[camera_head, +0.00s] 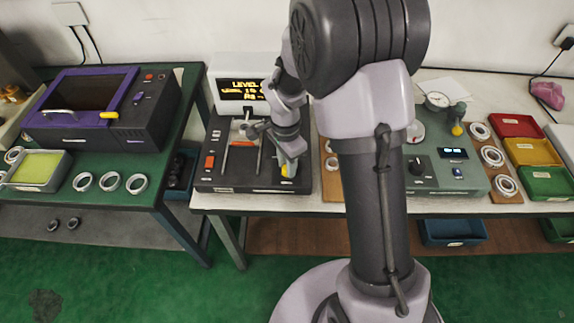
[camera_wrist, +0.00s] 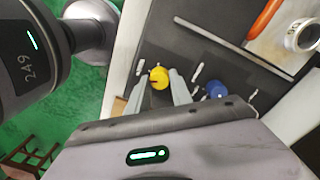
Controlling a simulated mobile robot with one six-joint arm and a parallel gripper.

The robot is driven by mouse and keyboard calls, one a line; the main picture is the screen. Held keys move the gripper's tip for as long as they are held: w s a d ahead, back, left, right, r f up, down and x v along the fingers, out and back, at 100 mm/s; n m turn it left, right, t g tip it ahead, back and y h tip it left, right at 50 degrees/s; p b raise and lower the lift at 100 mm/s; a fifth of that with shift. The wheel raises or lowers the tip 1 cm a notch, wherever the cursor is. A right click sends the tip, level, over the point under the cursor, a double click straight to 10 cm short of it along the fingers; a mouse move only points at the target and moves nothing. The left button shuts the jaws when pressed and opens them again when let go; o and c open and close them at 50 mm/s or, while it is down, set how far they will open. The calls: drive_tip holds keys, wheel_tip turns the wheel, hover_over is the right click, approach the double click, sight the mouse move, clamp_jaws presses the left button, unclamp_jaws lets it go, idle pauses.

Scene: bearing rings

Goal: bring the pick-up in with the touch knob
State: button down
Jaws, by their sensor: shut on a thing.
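The black tester (camera_head: 208,186) stands on the middle bench, with an amber-lettered display (camera_head: 240,90) behind it. Its yellow knob (camera_wrist: 159,77) sits near the front edge, between my gripper's fingers; it also shows in the head view (camera_head: 285,171). My gripper (camera_wrist: 160,74) is shut on this yellow knob, pointing down. A blue knob (camera_wrist: 216,90) is beside it, apart from the fingers. A metal ring (camera_wrist: 303,36) lies on the tester by an orange part (camera_wrist: 265,18) and a thin rail (camera_wrist: 212,35). I cannot make out which part is the pick-up, nor read the knob labels.
A purple-trimmed black machine (camera_head: 150,127) and several loose rings (camera_head: 109,181) are on the left bench. A grey-green gauge station (camera_head: 440,175) stands to the right, then red (camera_head: 517,125) and green (camera_head: 546,183) bins. My arm hides part of the middle bench.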

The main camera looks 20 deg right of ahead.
drive_tip(key=shift+m, duration=0.4)
drive_tip(key=c, duration=1.1)
unclamp_jaws()
drive_tip(key=shift+c, duration=0.2)
wheel_tip(320, 180, up, 17)
drive_tip(key=p, duration=0.6)
drive_tip(key=shift+w+r, duration=0.2)
drive_tip(key=shift+w, duration=0.15)
